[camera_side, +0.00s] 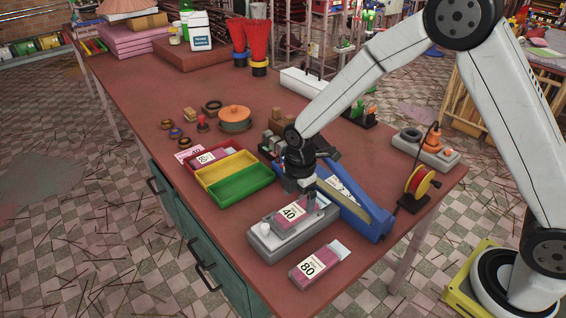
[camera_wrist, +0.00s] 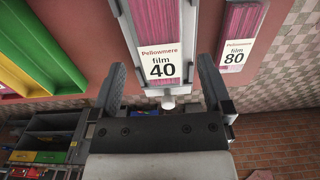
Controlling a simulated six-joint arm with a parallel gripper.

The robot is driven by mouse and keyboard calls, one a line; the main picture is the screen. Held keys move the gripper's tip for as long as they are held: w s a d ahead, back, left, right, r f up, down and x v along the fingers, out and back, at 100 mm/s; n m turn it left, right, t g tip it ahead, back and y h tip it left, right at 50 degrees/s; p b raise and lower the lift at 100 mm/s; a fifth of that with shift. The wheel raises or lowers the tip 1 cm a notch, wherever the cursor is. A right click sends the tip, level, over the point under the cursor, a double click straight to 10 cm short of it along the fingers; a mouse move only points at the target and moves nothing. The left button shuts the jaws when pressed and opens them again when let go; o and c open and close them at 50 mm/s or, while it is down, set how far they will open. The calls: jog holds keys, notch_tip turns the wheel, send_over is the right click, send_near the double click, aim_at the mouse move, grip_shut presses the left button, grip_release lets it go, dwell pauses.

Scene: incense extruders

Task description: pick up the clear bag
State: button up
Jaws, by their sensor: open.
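A clear bag of pink sticks labelled "film 40" (camera_side: 291,213) lies on a grey device (camera_side: 268,238); its label also shows in the wrist view (camera_wrist: 160,66). A second clear bag labelled "film 80" (camera_side: 308,268) lies on the table to the front right; it shows at the right of the wrist view (camera_wrist: 236,50). My gripper (camera_side: 308,198) is just above the back end of the "40" bag. In the wrist view the jaws (camera_wrist: 162,72) are apart, on either side of the "40" label, with nothing held. I cannot tell whether they touch the bag.
A blue tray (camera_side: 372,223) stands close to the right of my gripper. Red, yellow and green bins (camera_side: 243,187) stand to the left, with a labelled pack (camera_side: 208,157) in the red one. A red-and-yellow spool (camera_side: 421,182) is at right. The front-left table is clear.

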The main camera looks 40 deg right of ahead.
aim_at(297, 209)
jog(key=shift+a+f, duration=0.1)
jog(key=shift+f, duration=1.6)
jog(key=shift+c, duration=0.2)
jog(key=c, duration=1.2)
jog(key=shift+c, duration=0.2)
jog(key=shift+r, duration=0.2)
jog(key=shift+r, duration=0.55)
jog(key=s+d+r, duration=0.2)
jog(key=s+r, duration=0.9)
jog(key=s, duration=0.2)
jog(key=shift+s+r, duration=0.25)
jog(key=shift+s, duration=0.15)
